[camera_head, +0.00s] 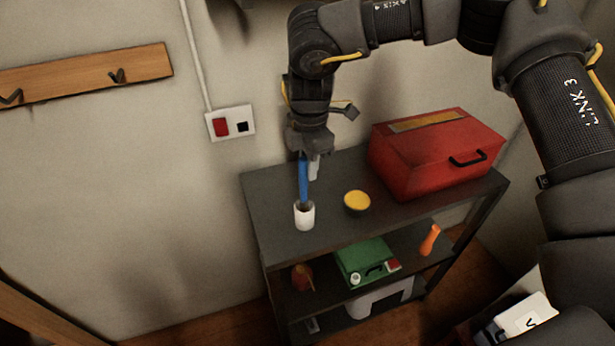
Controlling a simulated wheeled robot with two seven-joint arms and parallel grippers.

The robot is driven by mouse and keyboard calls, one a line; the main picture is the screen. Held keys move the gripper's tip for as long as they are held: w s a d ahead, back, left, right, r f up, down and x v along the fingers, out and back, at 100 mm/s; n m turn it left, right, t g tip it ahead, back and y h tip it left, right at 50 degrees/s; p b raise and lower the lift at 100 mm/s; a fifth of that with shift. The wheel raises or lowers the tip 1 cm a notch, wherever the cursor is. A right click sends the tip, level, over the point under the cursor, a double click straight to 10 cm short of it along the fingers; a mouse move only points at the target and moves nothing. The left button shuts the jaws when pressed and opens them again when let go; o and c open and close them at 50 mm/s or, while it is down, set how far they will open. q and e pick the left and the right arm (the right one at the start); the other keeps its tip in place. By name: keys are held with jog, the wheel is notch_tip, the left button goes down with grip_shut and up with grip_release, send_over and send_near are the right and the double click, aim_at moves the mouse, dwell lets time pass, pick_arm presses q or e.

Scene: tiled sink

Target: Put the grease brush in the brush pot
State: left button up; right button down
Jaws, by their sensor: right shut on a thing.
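A blue-handled grease brush (303,183) stands nearly upright, with its lower end down inside the mouth of the white brush pot (304,217). The pot is on the top shelf of the dark unit, near its left end. My right gripper (307,162) comes from above, pointing down, and is shut on the upper part of the brush above the pot. The brush's bristle end is hidden by the pot wall. I cannot tell whether it touches the pot's bottom. My left gripper is not in view.
A red toolbox (436,153) fills the right of the top shelf (276,244). The lower shelf holds a green case (366,261) and an orange-handled thing (430,240). The wall is close behind.

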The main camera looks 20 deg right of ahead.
notch_tip(320, 180, down, 4)
jog(key=shift+s+f+p, duration=0.1)
jog(key=shift+p, duration=0.3)
jog(key=c, duration=1.3)
grip_release()
notch_tip(320, 180, up, 12)
jog(key=b, duration=0.2)
jog(key=shift+r, duration=0.25)
